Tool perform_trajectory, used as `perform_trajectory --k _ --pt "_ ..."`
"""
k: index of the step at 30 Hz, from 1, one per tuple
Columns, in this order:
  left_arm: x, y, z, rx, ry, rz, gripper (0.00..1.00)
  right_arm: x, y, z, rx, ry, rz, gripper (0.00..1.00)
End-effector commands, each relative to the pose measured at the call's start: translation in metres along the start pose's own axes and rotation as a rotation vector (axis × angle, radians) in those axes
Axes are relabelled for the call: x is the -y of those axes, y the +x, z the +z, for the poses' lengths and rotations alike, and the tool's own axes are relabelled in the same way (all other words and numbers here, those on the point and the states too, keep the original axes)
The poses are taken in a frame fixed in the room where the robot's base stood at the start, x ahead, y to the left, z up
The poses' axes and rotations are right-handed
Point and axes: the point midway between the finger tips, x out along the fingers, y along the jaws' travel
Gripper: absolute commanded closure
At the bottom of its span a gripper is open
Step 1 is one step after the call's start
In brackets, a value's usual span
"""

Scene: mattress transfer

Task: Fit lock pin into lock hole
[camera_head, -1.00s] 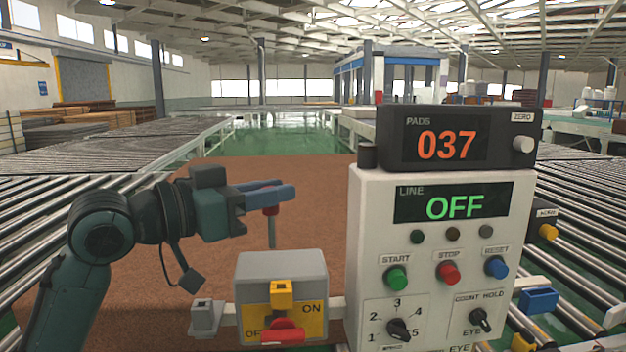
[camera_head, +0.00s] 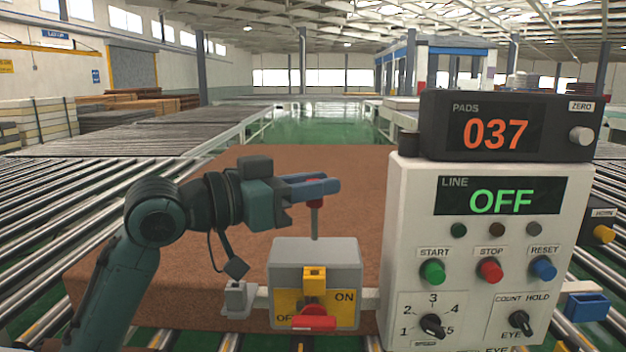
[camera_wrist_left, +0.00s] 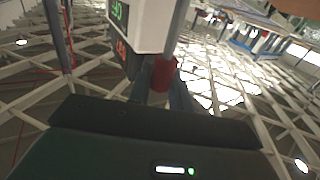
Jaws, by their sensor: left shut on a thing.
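My left gripper (camera_head: 318,187) is shut on the lock pin (camera_head: 315,218), which has a red head and a thin grey shaft. The pin hangs roughly upright, shaft down, its tip near the top edge of the grey switch box (camera_head: 340,255) in the picture. Below it, a yellow tab (camera_head: 315,279) sits on the box front above a red handle (camera_head: 313,323). The lock hole itself is not clear to see. In the left wrist view the red pin head (camera_wrist_left: 163,73) sits between the fingers. My right gripper is not in view.
The white control panel (camera_head: 400,235) stands close to the right of the box, with a black counter (camera_head: 440,125) on top. A small grey bracket (camera_head: 238,300) is left of the box. A brown mattress (camera_head: 225,165) and roller conveyors (camera_head: 60,225) lie behind.

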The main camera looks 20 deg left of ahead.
Motion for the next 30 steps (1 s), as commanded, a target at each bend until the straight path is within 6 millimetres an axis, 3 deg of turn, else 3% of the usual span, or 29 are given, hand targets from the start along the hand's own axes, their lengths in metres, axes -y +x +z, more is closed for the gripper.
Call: perform_trajectory --k 6,12,30 --pt "0.0 0.0 0.027 0.002 0.0 0.0 1.0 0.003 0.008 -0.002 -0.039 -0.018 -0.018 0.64" --pt "0.0 0.0 0.04 0.0 0.001 0.0 1.0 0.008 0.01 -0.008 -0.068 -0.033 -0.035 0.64" --pt "0.0 0.0 0.042 0.0 0.001 0.0 1.0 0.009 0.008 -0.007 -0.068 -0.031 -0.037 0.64"
